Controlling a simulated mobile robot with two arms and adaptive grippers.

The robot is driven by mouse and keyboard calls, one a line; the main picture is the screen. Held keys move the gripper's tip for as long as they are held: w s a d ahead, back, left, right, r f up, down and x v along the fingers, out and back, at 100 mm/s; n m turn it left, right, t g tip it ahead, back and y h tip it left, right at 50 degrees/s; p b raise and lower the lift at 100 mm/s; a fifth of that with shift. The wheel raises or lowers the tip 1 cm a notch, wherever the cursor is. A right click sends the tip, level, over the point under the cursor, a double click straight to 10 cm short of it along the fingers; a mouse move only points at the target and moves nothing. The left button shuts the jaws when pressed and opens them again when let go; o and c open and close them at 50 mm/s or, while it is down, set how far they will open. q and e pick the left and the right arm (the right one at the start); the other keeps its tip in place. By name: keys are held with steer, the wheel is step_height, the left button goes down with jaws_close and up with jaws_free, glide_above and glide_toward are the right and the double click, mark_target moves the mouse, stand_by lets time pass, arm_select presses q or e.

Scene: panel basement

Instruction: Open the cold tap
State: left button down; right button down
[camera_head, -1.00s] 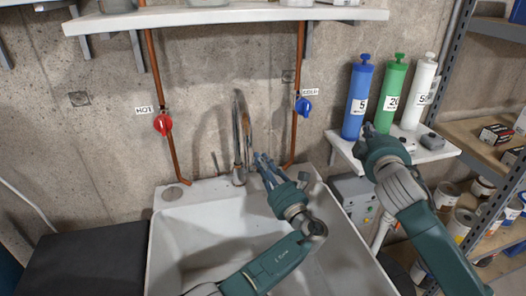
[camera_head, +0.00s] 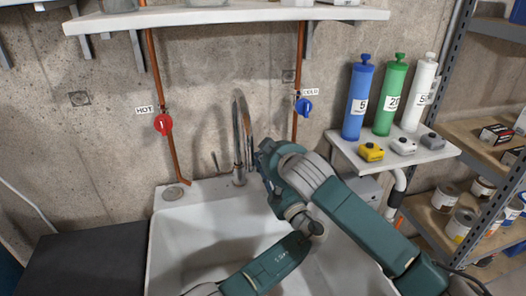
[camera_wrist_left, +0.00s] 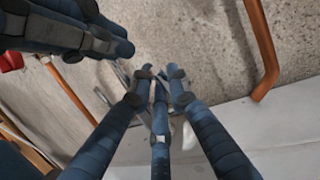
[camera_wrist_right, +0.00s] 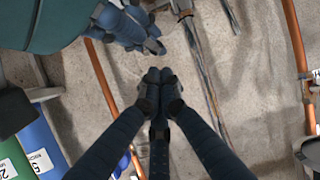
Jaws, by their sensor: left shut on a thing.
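The cold tap (camera_head: 303,106) is a blue handle on the right copper pipe, beside a COLD label. No gripper touches it. In the right wrist view, a small blue patch at the lower left looks like it (camera_wrist_right: 122,165). My right gripper (camera_head: 262,162) is below and left of the tap, near the faucet; its fingers meet with nothing visible between them in the right wrist view (camera_wrist_right: 160,80). My left gripper is mostly hidden behind the right one in the head view. In the left wrist view (camera_wrist_left: 158,78) its fingers are closed; what they hold is unclear.
The faucet (camera_head: 238,140) rises behind the white sink (camera_head: 185,225). The red hot tap (camera_head: 163,124) is on the left pipe. A small shelf (camera_head: 440,152) at right bears several bottles and small devices. A long shelf (camera_head: 225,15) is above.

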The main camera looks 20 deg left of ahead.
arm_select(q)
steer(key=shift+w+a+r, duration=0.1)
steer(key=shift+r, duration=0.25)
arm_select(e)
steer(key=shift+x, duration=1.65)
